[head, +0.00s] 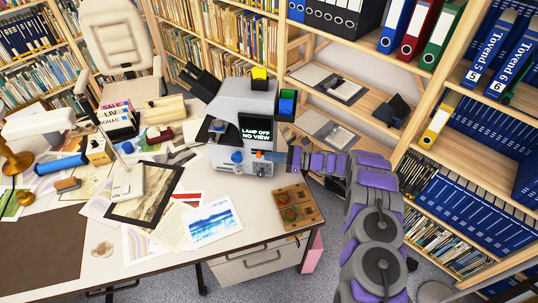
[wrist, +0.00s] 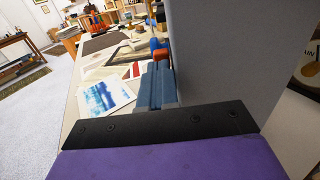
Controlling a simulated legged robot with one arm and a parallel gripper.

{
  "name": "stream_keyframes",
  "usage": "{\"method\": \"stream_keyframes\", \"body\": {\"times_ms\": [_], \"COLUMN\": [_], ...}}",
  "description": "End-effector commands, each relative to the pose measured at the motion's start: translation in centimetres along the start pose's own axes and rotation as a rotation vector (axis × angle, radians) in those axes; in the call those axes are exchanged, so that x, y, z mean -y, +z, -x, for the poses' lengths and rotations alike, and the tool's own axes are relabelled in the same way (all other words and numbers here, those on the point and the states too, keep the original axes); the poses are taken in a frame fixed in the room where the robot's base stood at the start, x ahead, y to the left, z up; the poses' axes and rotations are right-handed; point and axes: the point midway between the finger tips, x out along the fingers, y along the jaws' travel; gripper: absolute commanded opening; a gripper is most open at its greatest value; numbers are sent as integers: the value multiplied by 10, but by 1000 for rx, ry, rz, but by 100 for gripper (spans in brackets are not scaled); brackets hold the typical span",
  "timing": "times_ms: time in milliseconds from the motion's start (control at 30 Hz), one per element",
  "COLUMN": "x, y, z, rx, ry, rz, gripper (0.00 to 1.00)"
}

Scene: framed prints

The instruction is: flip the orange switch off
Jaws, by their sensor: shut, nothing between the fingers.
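A grey machine (head: 244,118) stands on the table, with a dark screen (head: 256,133) reading "LAMP OFF NO VIEW". The orange switch (head: 259,154) is low on its front, right of a blue knob (head: 237,157). My gripper (head: 274,157) is shut and empty at the machine's lower right front, its tips close to the switch. In the wrist view the shut fingers (wrist: 157,75) point at the orange switch (wrist: 160,56), with the blue knob (wrist: 156,43) behind it. I cannot tell if they touch, nor the switch's exact position.
The machine's grey side wall (wrist: 225,60) rises close beside my fingers. A wooden tray (head: 297,206) sits at the table's right front. Prints, including a blue one (head: 213,221), and a dark-framed picture (head: 145,193) cover the table. Bookshelves (head: 470,130) stand close on the right.

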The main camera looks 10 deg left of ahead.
Motion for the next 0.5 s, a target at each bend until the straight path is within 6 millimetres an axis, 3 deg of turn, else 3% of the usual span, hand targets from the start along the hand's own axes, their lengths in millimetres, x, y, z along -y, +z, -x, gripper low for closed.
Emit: {"method": "stream_keyframes", "body": {"times_ms": [300, 500], "x": [-8, -7], "y": [0, -1], "z": [71, 104], "rx": [3, 0], "ry": [-5, -2], "rz": [-2, -1], "gripper": [0, 0]}}
